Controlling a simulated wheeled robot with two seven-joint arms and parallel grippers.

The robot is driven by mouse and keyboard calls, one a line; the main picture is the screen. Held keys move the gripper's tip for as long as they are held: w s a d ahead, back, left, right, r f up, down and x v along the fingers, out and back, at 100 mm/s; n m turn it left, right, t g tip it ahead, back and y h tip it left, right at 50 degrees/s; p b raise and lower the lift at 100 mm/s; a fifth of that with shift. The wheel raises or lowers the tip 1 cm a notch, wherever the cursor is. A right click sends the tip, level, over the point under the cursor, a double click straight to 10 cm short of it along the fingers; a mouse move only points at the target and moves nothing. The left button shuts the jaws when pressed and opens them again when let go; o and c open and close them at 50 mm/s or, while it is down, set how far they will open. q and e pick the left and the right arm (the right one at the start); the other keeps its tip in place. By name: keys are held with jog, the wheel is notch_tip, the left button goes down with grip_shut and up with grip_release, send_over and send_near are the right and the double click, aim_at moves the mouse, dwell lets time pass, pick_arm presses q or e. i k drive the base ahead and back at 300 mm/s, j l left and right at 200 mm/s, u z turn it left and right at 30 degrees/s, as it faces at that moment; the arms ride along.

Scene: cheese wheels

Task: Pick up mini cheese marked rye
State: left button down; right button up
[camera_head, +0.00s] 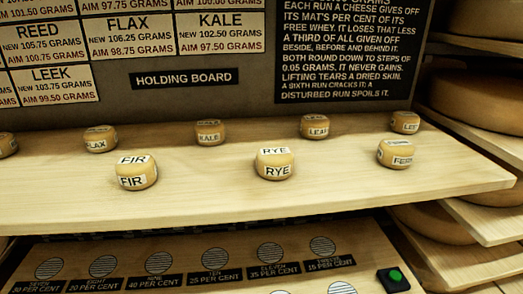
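The mini cheese marked RYE (275,163) is a small round yellow cheese with white labels on its top and front. It sits upright on the pale wooden shelf (330,195), in the front row, right of the middle of the head view. The cheese marked FIR (135,171) stands to its left and the one marked FERN (397,154) to its right, both apart from it. Neither of my grippers shows in the head view.
Cheeses marked FLAX (100,139), KALE (209,132) and LEAF (314,126) stand behind, against a dark board (255,60). Below is a panel (190,275) with round mats and a green button (395,276). Large cheese wheels (475,95) fill racks at right.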

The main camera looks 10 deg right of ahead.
aim_at(273, 162)
jog(key=k+j+u, duration=0.15)
jog(key=k+j, duration=0.3)
jog(key=k, duration=0.2)
jog(key=k+j+u, duration=0.15)
jog(key=k+j, duration=0.35)
jog(key=k, duration=0.15)
